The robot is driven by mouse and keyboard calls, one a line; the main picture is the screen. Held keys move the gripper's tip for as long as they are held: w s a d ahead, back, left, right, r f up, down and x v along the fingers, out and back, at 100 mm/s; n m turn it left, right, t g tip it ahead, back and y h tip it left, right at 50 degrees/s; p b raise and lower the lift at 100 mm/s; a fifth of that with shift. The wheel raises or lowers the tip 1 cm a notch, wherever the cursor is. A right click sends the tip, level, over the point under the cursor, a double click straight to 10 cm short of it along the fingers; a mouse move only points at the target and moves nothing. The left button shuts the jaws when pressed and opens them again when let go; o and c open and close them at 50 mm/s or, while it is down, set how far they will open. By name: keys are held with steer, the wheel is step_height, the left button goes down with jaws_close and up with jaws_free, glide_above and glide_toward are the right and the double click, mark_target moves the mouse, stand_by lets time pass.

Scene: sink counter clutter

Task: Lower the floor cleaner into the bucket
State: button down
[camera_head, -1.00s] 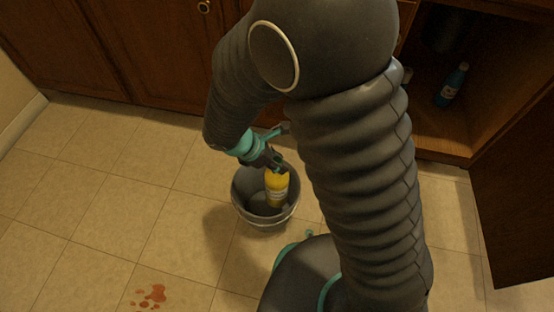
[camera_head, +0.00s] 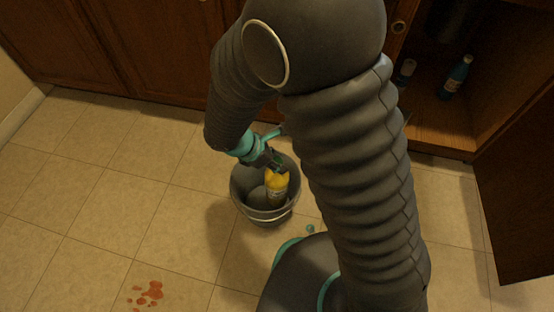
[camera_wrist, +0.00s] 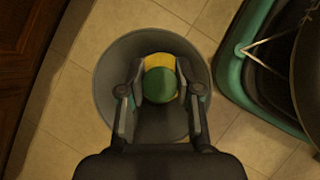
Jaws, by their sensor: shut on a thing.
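The floor cleaner (camera_head: 277,189) is a yellow bottle with a pale label, standing roughly upright inside the grey bucket (camera_head: 265,216). In the wrist view its green cap (camera_wrist: 160,86) and yellow shoulder show between the fingers, with the bucket rim (camera_wrist: 104,82) around them. My gripper (camera_head: 273,168) is shut on the top of the bottle, from above. Whether the bottle's base touches the bucket floor cannot be told; the bottle's lower part is partly hidden by the bucket wall.
A red spill (camera_head: 149,293) lies on the tiled floor at the lower left. An open cabinet at the right holds a blue bottle (camera_head: 456,78) and a small dark bottle (camera_head: 407,72); its door (camera_head: 515,195) stands open. Floor left of the bucket is clear.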

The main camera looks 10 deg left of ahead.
steer(key=shift+f+b, duration=0.8)
steer(key=shift+f, duration=3.55)
stand_by(1.6)
steer(key=c, duration=0.7)
jaws_free()
steer(key=v, duration=1.2)
